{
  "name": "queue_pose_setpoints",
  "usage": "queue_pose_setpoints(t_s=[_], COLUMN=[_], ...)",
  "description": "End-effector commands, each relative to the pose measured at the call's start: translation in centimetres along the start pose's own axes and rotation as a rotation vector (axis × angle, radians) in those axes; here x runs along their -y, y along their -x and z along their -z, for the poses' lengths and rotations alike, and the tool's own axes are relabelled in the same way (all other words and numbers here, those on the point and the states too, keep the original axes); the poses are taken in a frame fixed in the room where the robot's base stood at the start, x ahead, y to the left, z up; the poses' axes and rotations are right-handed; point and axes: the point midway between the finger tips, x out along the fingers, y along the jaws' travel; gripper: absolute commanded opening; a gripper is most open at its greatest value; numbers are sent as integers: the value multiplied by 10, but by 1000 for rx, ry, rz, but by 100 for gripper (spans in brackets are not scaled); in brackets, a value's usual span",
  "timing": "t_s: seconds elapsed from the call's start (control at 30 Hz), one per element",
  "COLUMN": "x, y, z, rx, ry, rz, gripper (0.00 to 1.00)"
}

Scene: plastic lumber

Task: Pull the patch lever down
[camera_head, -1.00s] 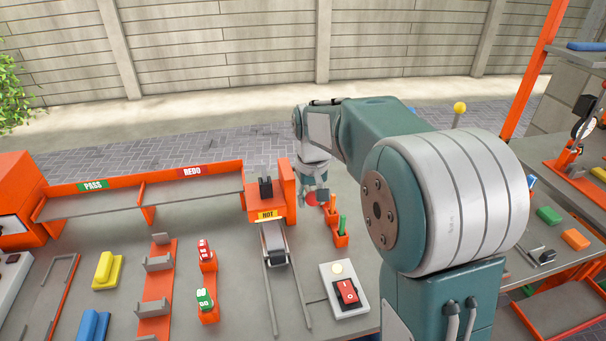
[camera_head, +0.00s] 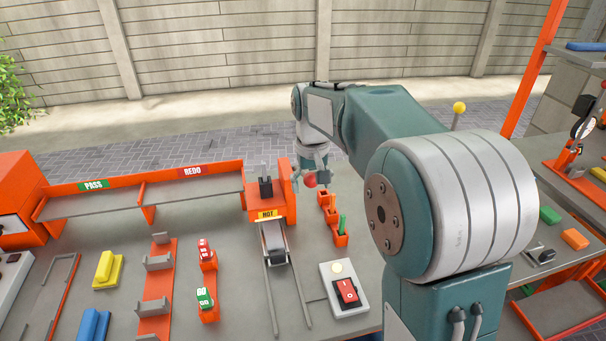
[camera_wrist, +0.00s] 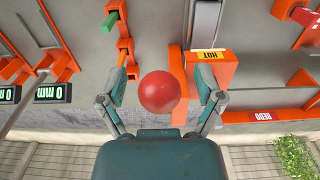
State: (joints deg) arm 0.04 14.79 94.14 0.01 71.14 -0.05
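A red ball-shaped knob (camera_head: 310,180) shows at my gripper (camera_head: 312,172), beside the orange HOT station (camera_head: 284,205). In the wrist view the red knob (camera_wrist: 163,92) lies between the two fingers of my gripper (camera_wrist: 161,85). The fingers are spread, with a visible gap on each side of the knob, so the gripper looks open around it. The orange side of the HOT station (camera_wrist: 208,72) is just behind and right of the knob there. The shaft behind the knob is hidden, so I cannot tell the lever's angle.
An orange slotted holder (camera_head: 333,220) with a green stick (camera_head: 342,223) stands close to the right of the gripper. A red rocker switch box (camera_head: 345,290) is nearer. A yellow knob on a post (camera_head: 459,108) rises behind my arm. PASS and REDO trays (camera_head: 150,204) stand left.

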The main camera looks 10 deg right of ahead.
Motion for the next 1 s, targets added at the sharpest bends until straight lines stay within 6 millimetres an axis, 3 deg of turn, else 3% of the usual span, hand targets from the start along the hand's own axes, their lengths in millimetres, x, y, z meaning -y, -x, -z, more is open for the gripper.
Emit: queue_pose_setpoints(t_s=[0.23, 0.8, 1.0], x=[0, 0, 0], y=[3, 51, 60], z=[1, 1, 1], rx=[-2, -3, -1], ry=[0, 0, 0], rz=[0, 0, 0], gripper=[86, 86, 86])
